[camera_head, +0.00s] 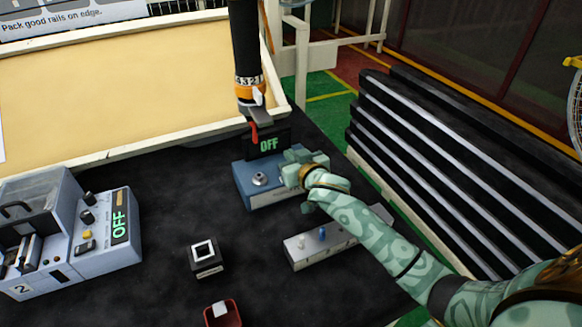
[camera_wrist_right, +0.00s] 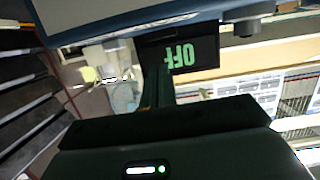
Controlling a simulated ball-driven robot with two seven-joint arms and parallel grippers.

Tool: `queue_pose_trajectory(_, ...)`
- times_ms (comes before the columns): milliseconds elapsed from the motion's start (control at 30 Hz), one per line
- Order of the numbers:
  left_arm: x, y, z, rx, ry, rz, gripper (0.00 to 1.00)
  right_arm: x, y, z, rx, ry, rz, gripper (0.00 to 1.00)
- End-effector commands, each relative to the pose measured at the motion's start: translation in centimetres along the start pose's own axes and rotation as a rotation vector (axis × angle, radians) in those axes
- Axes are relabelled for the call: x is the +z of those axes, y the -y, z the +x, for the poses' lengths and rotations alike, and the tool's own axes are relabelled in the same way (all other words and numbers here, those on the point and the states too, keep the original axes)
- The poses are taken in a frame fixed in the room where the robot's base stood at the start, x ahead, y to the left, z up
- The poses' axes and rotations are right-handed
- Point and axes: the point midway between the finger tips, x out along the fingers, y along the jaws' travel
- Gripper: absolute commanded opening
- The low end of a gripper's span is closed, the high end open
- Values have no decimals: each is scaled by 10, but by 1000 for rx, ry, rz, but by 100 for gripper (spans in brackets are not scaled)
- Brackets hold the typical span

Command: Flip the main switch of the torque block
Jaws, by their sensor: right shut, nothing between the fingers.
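The blue box (camera_head: 267,190) on the dark table, which I take as the torque block, has a round silver fitting on its top and a black display (camera_head: 267,143) that reads OFF in green. In the right wrist view the display (camera_wrist_right: 185,52) appears upside down, with the blue body (camera_wrist_right: 120,14) above it. My right gripper (camera_head: 300,170) is at the box's right side. Its shut, empty fingers (camera_wrist_right: 160,85) point towards the display edge; I cannot tell whether they touch the box. No switch shows clearly near them. My left gripper is out of view.
A black tool (camera_head: 246,50) hangs over the box. A grey block (camera_head: 318,247) with small toggles lies below my right arm. A blue-grey machine (camera_head: 108,232) reading OFF stands left.

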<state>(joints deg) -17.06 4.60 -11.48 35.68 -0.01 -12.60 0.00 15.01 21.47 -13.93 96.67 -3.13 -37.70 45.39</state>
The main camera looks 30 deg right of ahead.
Motion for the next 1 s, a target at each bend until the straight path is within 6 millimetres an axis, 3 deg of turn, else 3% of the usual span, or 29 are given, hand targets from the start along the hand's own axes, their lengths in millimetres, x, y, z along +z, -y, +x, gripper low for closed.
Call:
queue_pose_trajectory(33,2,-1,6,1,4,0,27,10,0,3,0,1,-1,0)
queue_pose_trajectory(200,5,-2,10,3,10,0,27,22,0,5,0,-1,0,0)
queue_pose_trajectory(1000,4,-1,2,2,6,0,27,23,-2,6,-15,-2,53,0)
